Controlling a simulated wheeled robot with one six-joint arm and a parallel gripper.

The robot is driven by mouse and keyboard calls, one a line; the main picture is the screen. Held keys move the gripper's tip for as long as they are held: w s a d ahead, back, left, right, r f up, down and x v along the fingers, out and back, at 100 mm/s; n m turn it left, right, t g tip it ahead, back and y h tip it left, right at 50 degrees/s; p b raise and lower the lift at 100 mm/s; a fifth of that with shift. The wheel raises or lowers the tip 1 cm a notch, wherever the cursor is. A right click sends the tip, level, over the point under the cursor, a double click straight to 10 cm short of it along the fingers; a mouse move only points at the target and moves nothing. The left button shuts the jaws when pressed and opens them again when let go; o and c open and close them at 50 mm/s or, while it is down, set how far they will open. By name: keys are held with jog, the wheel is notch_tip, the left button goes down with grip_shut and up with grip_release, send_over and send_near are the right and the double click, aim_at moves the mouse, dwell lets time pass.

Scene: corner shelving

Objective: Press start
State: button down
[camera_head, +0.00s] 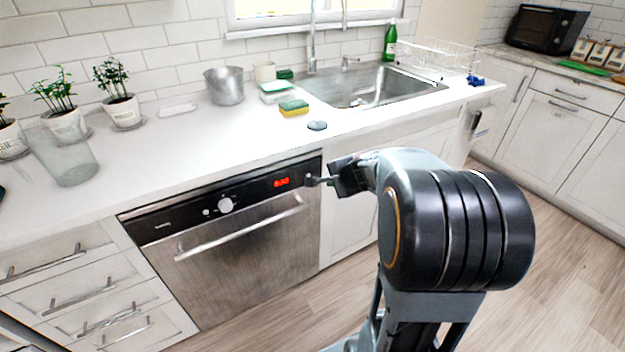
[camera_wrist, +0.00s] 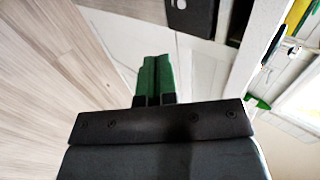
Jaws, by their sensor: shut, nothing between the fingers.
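The dishwasher (camera_head: 245,245) is built in under the counter, with a steel door that is closed and a bar handle. Its black control panel (camera_head: 165,227) carries a round silver knob (camera_head: 225,205), a small button to the left of it and a red lit display (camera_head: 281,182). No start label is readable. My gripper (camera_head: 310,181) is shut and empty. In the head view its tip is at the right end of the panel, just right of the display; I cannot tell whether it touches. In the wrist view the green fingers (camera_wrist: 154,78) are together.
The white counter (camera_head: 185,145) overhangs the panel. On it are potted plants (camera_head: 120,105), a glass vase (camera_head: 65,158), a metal pot (camera_head: 224,86), sponges (camera_head: 294,108) and a sink (camera_head: 370,88). Wooden floor (camera_head: 560,250) is open to the right.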

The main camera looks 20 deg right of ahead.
jog(key=b, duration=0.1)
send_near(308, 175)
jog(key=w+f, duration=0.3)
jog(key=f, duration=0.3)
jog(key=shift+w+a+r, duration=0.1)
jog(key=shift+w+a, duration=0.05)
jog(key=shift+w, duration=0.8)
